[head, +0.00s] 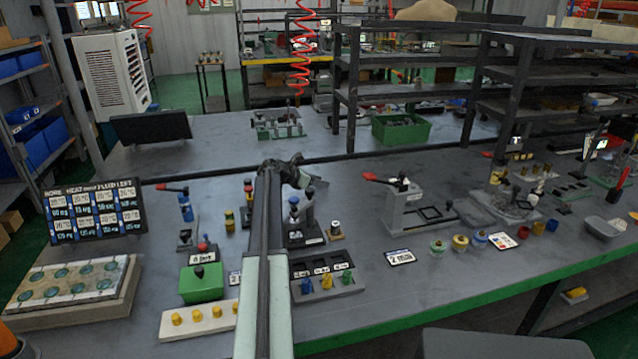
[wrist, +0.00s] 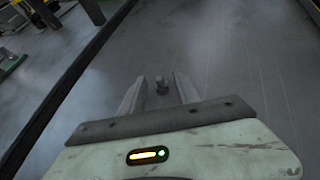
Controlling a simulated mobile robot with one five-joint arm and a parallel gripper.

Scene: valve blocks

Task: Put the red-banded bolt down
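In the wrist view my gripper (wrist: 159,78) has its two fingers apart, with a clear gap between them. In the head view my gripper (head: 298,178) is at the far end of my arm, over the middle of the grey table (head: 350,215). The bolt cannot be made out there.
A black fixture with a blue knob (head: 294,203) stands close to my gripper. A red-handled clamp (head: 400,200) is to the right. A green bin (head: 401,130) and dark shelves (head: 415,92) stand behind. The table strip beyond the black rail (head: 215,172) has free room.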

